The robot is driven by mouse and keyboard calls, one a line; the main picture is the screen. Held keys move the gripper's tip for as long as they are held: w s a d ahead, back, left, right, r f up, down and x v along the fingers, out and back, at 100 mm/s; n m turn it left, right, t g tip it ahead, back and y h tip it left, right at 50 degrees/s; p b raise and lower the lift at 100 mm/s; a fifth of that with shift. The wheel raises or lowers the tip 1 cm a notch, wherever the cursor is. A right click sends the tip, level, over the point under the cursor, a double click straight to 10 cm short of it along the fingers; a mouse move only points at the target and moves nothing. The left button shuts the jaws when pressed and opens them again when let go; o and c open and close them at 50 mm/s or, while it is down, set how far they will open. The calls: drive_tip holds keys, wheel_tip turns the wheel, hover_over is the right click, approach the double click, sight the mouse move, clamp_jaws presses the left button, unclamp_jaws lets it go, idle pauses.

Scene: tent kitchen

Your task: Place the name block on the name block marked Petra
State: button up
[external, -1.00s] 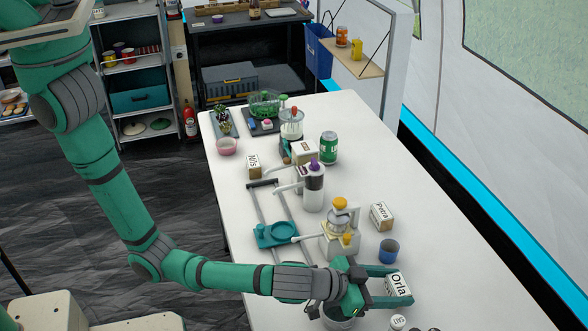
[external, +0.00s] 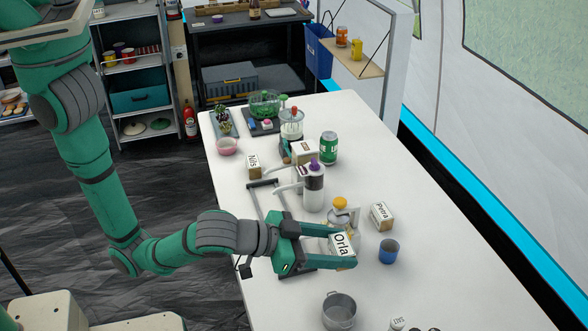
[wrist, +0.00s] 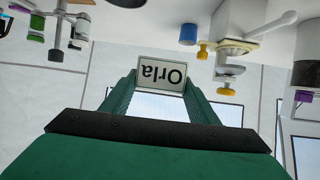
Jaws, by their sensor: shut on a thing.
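My gripper (external: 318,252) is shut on a name block marked Orla (external: 342,243) and holds it raised over the table, in front of the yellow-knobbed device. In the wrist view the Orla block (wrist: 162,73) sits between the two green fingers, its label upside down. The name block marked Petra (external: 381,216) stands on the table behind and to the right of my gripper, with nothing on top of it. I cannot make out the Petra block in the wrist view.
A blue cup (external: 389,251) stands between my gripper's right side and the Petra block. The yellow-knobbed device (external: 340,205) is close behind the held block. A metal pot (external: 339,310) stands in front. A block marked Nils (external: 254,166) is farther back. The table's right side is clear.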

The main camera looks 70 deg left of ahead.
wheel_tip(320, 180, up, 10)
drive_tip(key=shift+f, duration=0.2)
drive_tip(key=w+a+n+g+y, duration=0.4)
drive_tip(key=a+n+y, duration=0.3)
drive_tip(key=a, duration=0.2)
drive_tip(key=w+a+n+g+y, duration=0.35)
drive_tip(key=a+n+y, duration=0.4)
drive_tip(key=a, duration=0.25)
hover_over(383, 214)
drive_tip(key=shift+g+h, duration=0.45)
drive_tip(key=f, duration=1.3)
drive_tip(key=shift+s+a+f, duration=0.15)
drive_tip(key=shift+s+f, duration=0.2)
drive_tip(key=shift+s, duration=0.05)
drive_tip(key=shift+w+f, duration=0.4)
drive_tip(key=shift+f, duration=1.65)
